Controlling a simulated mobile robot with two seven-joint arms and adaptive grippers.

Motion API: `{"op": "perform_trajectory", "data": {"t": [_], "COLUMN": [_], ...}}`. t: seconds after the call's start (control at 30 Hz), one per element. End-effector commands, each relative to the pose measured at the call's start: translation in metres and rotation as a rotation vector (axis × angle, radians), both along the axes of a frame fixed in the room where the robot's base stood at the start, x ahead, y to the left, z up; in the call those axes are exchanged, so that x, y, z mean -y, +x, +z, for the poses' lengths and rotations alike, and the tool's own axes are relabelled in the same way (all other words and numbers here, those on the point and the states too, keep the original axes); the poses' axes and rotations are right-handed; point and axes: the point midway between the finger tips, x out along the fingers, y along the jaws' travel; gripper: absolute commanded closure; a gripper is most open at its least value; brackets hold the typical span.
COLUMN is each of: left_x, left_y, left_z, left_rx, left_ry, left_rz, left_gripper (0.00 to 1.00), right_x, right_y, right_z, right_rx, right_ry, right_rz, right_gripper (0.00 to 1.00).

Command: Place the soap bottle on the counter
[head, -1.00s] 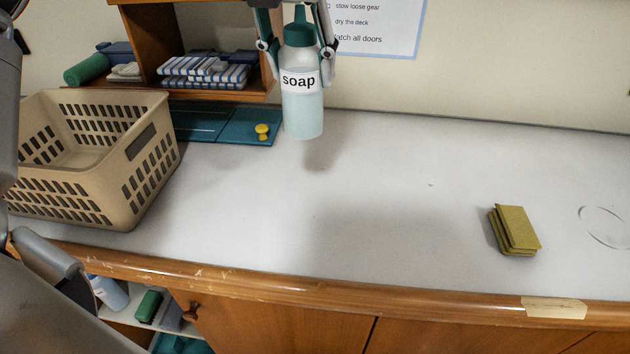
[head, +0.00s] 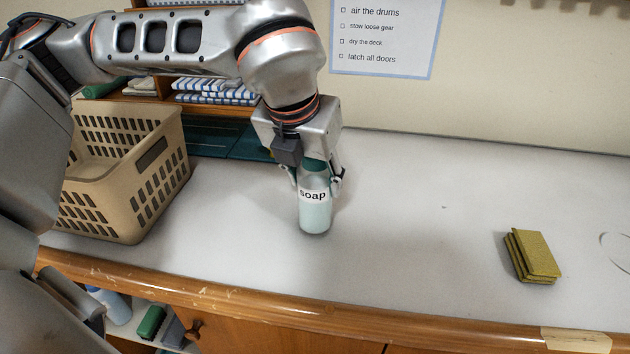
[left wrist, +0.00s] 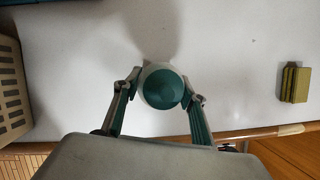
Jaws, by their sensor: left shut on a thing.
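The soap bottle (head: 314,211) is pale and translucent with a white "soap" label and a teal cap. It is upright at the counter (head: 400,220), left of the picture's middle. I cannot tell whether its base touches the surface. My left gripper (head: 317,175) points down and is shut on the bottle near its top. In the left wrist view the teal cap (left wrist: 163,88) shows from above between the two fingers (left wrist: 160,98). My right gripper is not in view.
A beige basket (head: 130,190) stands on the left of the counter. Green sponges (head: 532,256) lie at the right. A shelf with striped cloths (head: 215,90) is behind my arm. The counter between bottle and sponges is clear.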

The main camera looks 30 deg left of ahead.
Motion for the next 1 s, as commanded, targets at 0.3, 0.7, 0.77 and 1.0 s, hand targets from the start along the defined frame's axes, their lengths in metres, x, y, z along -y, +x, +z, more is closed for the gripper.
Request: {"op": "perform_trajectory", "data": {"t": [0.3, 0.7, 0.77, 1.0], "left_x": [0.0002, 0.0, 0.0001, 0.0003], "left_y": [0.0003, -0.0001, 0.0, -0.0007], "left_z": [-0.0085, -0.012, -0.0119, -0.0041], "left_rx": [0.002, 0.001, 0.001, 0.004], "left_ry": [-0.001, -0.001, -0.001, -0.001], "left_rz": [0.001, 0.001, 0.001, 0.001], "left_gripper": [0.87, 0.42, 0.42, 0.42], "right_x": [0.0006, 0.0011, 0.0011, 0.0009], "right_y": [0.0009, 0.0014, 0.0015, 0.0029], "right_z": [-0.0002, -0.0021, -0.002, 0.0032], "right_rx": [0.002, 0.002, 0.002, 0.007], "right_ry": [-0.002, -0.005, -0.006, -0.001], "right_rz": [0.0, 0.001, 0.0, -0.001], "right_gripper": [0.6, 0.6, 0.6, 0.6]}}
